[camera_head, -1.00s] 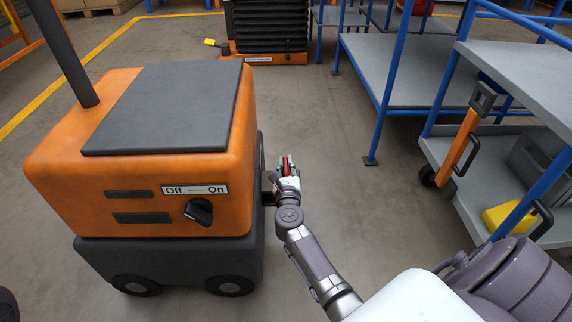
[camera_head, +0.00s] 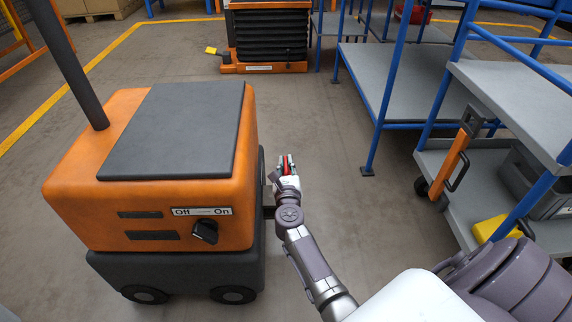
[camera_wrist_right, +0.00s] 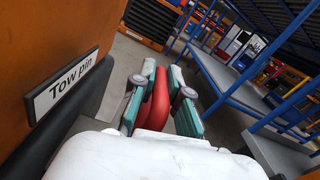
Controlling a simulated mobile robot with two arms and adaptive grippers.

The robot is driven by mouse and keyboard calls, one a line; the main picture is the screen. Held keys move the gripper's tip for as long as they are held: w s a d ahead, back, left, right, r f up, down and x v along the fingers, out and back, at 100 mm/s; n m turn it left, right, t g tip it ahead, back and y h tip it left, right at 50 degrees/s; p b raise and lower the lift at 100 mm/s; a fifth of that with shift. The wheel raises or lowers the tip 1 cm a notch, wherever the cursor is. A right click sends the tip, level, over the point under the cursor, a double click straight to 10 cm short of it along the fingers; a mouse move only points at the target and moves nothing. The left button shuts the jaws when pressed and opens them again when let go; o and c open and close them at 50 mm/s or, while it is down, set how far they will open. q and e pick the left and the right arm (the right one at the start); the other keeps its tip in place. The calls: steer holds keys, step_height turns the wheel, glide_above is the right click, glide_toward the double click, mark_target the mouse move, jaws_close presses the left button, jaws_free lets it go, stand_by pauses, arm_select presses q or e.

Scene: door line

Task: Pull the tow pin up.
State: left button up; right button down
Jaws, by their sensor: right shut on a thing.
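The tow pin (camera_wrist_right: 159,100) shows as a red handle in the right wrist view, between the fingers of my right gripper (camera_wrist_right: 166,88). My right gripper (camera_head: 286,165) is shut on it, just right of the orange tug (camera_head: 150,215) in the head view. In the wrist view a "Tow pin" label (camera_wrist_right: 68,86) is on the tug's side, left of the gripper. The pin's lower part is hidden by the gripper and wrist. My left gripper is not in view.
Blue-framed grey shelving (camera_head: 410,85) stands on the right, with an orange-handled tool (camera_head: 452,165) and a yellow item (camera_head: 492,229). A black-and-orange lift unit (camera_head: 266,40) stands at the back. The floor between is clear.

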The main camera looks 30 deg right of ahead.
steer(key=shift+r, duration=0.15)
steer(key=c, duration=1.2)
jaws_free()
steer(key=v, duration=1.2)
steer(key=shift+s, duration=0.1)
